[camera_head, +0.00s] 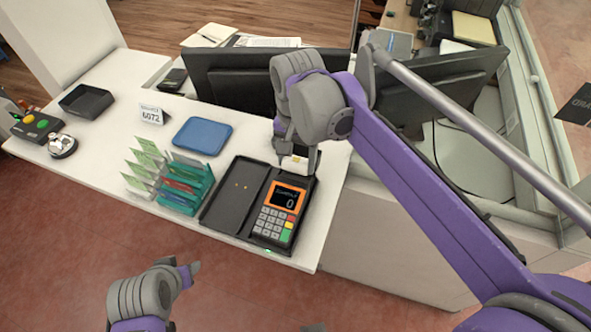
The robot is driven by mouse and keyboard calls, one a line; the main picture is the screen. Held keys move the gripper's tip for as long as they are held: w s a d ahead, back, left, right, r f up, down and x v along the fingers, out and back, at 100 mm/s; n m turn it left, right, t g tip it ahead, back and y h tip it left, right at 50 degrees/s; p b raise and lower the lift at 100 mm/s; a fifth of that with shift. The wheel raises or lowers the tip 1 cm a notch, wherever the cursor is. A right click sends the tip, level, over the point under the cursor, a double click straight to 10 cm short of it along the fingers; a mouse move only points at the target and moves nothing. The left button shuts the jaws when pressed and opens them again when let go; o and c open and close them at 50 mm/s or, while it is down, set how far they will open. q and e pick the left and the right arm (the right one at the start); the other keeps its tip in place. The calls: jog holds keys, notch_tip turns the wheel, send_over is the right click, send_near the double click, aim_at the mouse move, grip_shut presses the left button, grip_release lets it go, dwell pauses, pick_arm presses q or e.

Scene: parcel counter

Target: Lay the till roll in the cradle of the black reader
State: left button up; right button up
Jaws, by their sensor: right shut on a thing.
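The black reader (277,215) stands near the front right edge of the white counter, with an orange-framed screen and a keypad. A black tray-like part lies beside its keypad on the left. The white till roll (299,164) is at the reader's far end, where the cradle is largely hidden by my gripper. My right gripper (287,158) is shut on the roll, reaching down from above. I cannot tell whether the roll touches the cradle. My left gripper (193,270) is low in front of the counter, away from the reader; its fingers do not show clearly.
Left of the reader stand a teal rack (187,184) with cards, a blue tray (203,136) and a number sign (151,115). A black tray (86,101) is farther left. Two dark monitors (228,80) stand behind the counter, close to my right arm.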

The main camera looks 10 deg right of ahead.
aim_at(296, 172)
jog(key=shift+w+f, duration=0.1)
jog(key=shift+f, duration=2.25)
jog(key=shift+f, duration=0.2)
jog(key=o, duration=1.5)
jog(key=shift+r, duration=0.1)
notch_tip(296, 172, up, 12)
jog(key=shift+r+p, duration=0.1)
jog(key=shift+p, duration=0.25)
